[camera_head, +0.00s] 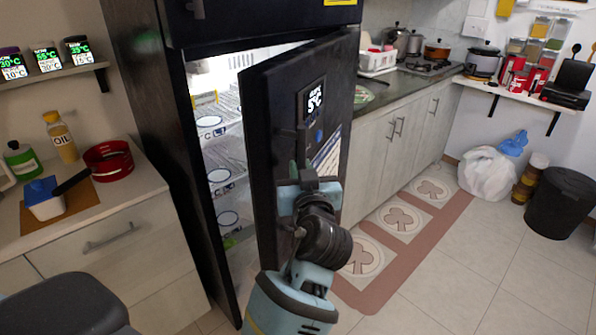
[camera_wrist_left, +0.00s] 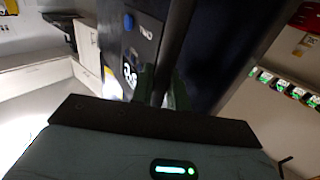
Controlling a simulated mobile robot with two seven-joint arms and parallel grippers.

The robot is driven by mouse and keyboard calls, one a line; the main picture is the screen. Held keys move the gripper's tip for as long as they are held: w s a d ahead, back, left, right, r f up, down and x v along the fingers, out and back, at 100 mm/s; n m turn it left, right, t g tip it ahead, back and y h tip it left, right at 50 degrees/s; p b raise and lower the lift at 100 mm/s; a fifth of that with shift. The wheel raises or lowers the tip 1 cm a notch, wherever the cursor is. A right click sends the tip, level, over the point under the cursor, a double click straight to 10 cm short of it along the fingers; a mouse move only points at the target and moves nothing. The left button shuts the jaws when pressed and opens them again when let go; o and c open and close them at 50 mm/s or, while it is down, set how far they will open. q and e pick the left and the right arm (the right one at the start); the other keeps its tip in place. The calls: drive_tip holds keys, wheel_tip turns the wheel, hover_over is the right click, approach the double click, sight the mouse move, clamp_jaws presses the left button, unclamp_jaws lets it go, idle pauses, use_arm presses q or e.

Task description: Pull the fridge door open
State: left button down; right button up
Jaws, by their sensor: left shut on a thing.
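The black fridge door (camera_head: 262,130) stands partly open. Lit wire shelves (camera_head: 222,150) with white bowls show in the gap to its left. A "5°C" display and a blue magnet are on its front. My left gripper (camera_head: 303,168) is at the door front and shut on the door's dark vertical handle; its own wrist hides most of the grip. In the left wrist view the gripper fingers (camera_wrist_left: 162,88) close around the handle bar (camera_wrist_left: 176,38), with the door face (camera_wrist_left: 145,30) behind. My right gripper is in neither view.
A counter with drawers (camera_head: 110,235) stands left of the fridge, holding an oil bottle (camera_head: 60,137) and a red ring-shaped container (camera_head: 108,160). Cabinets (camera_head: 385,150) run along the right. Pale floor tiles (camera_head: 450,270) are clear at front right; a black bin (camera_head: 562,203) stands far right.

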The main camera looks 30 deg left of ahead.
use_arm(q)
drive_tip(key=shift+d, duration=0.2)
drive_tip(key=c, duration=1.4)
unclamp_jaws()
drive_tip(key=shift+a, duration=0.1)
drive_tip(key=shift+c, duration=0.2)
